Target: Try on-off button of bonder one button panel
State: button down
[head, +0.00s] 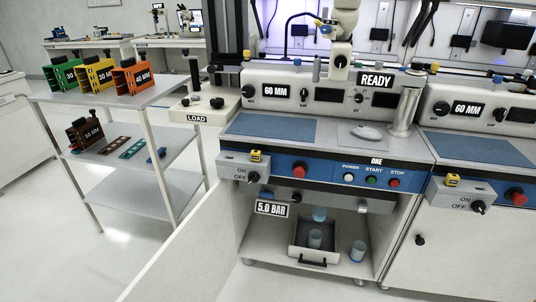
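Bonder one (330,145) stands in the centre of the head view, with the word ONE on its blue front strip. Its button panel (371,173) has a white POWER button (349,177), a green START button (372,180) and a red STOP button (394,183). At its front left, a grey box (240,160) marked ON and OFF carries a black rotary knob (253,177). The knob's setting is too small to tell. A READY sign (376,80) shows above the machine. My gripper is not in view.
Bonder one's lower cabinet is open, its white door (170,255) swung out front left. A tray (315,255) with cups and a 5.0 BAR sign (271,208) are there. A trolley (150,90) stands left. Another bonder (480,150) adjoins right. Floor left is clear.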

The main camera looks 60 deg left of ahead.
aim_at(348, 176)
jog(key=i+u, duration=0.25)
jog(key=u, duration=0.2)
jog(key=i+u, duration=0.25)
jog(key=u, duration=0.2)
jog(key=i+l+u, duration=0.25)
jog(key=u, duration=0.25)
jog(key=i+l+u, duration=0.2)
jog(key=u, duration=0.25)
jog(key=i+l+u, duration=0.3)
jog(key=l, duration=0.25)
